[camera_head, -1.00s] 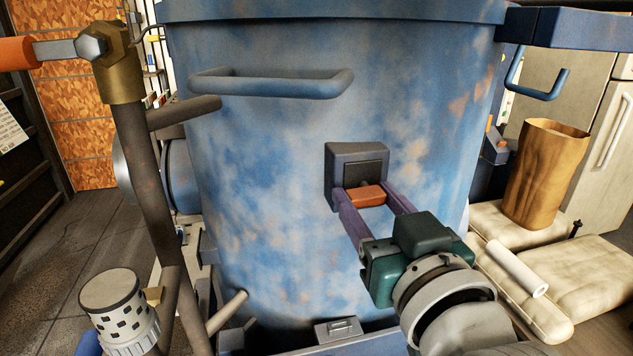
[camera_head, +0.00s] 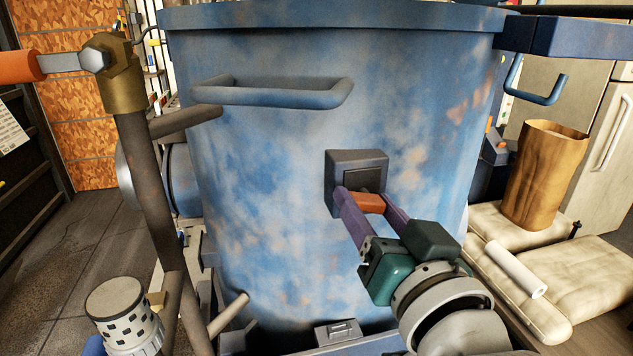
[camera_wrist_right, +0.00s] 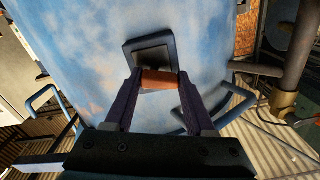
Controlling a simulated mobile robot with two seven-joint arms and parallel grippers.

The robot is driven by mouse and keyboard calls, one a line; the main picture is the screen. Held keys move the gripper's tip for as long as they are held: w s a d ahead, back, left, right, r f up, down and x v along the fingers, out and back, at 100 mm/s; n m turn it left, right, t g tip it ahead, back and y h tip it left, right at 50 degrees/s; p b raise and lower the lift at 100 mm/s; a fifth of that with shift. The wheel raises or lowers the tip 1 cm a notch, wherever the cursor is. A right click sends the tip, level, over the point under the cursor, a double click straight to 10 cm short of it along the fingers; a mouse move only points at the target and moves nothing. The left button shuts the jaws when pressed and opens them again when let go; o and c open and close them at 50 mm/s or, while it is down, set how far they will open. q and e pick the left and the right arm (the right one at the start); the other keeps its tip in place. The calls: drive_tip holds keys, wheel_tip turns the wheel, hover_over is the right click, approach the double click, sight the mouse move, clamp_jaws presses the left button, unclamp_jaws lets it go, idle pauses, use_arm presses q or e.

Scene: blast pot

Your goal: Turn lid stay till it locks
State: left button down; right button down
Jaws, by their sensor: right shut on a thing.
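The stay's dark square housing (camera_head: 343,172) sits on the front wall of the blue pot (camera_head: 270,190). An orange-brown grip (camera_head: 369,203) sticks out of it. My right gripper (camera_head: 367,200) has its purple fingers on the two ends of this grip and is shut on it. In the right wrist view the grip (camera_wrist_right: 158,79) lies between the fingertips, with the housing (camera_wrist_right: 150,48) just beyond. Whether the stay is locked cannot be told. My left gripper is not in view.
A blue bar handle (camera_head: 280,98) juts out above the housing. A brown pipe (camera_head: 143,190) with an orange-handled valve stands at the left. A paper bag (camera_head: 545,175) and a white roll (camera_head: 515,268) rest on pale cushions at the right.

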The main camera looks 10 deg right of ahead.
drive_tip(key=m, duration=0.3)
drive_tip(key=shift+r+m+p, duration=0.15)
drive_tip(key=shift+m+p, duration=0.2)
drive_tip(key=shift+m, duration=0.05)
drive_tip(key=m, duration=0.3)
drive_tip(key=shift+d+m, duration=0.15)
drive_tip(key=shift+m, duration=0.15)
drive_tip(key=m, duration=0.3)
drive_tip(key=shift+d+m, duration=0.1)
drive_tip(key=shift+m, duration=0.2)
drive_tip(key=shift+d+r+m, duration=0.1)
drive_tip(key=shift+m, duration=1.5)
drive_tip(key=shift+c, duration=1.2)
unclamp_jaws()
